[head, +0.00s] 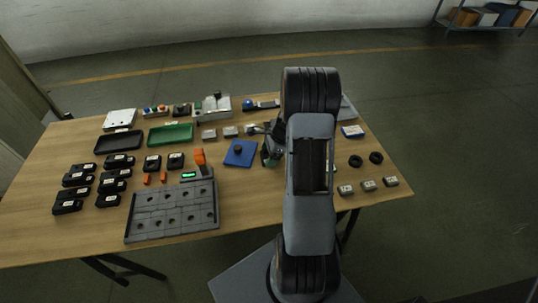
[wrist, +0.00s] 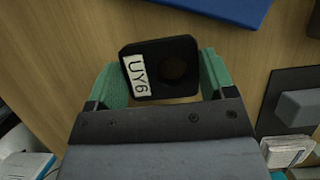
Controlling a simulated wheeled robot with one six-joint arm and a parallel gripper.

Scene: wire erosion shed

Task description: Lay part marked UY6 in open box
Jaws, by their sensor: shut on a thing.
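The part marked UY6 (wrist: 160,68) is a small black block with a round dark recess and a white label. It sits between the green fingers of my gripper (wrist: 161,72) in the wrist view, above the wooden table, slightly tilted in the picture. In the head view my gripper (head: 268,156) is right of the blue mat, mostly hidden by my arm, and the part cannot be made out there. A black tray (head: 118,142) and a green tray (head: 171,134) lie open at the back left. I cannot tell which thing is the open box; my arm hides some of the table.
Several black labelled parts (head: 77,180) lie at the left. A grey fixture plate (head: 172,211) with a green display stands at the front. The blue mat (head: 240,153) bears a dark knob. Black rings (head: 355,160) and small labelled blocks (head: 369,184) lie at the right.

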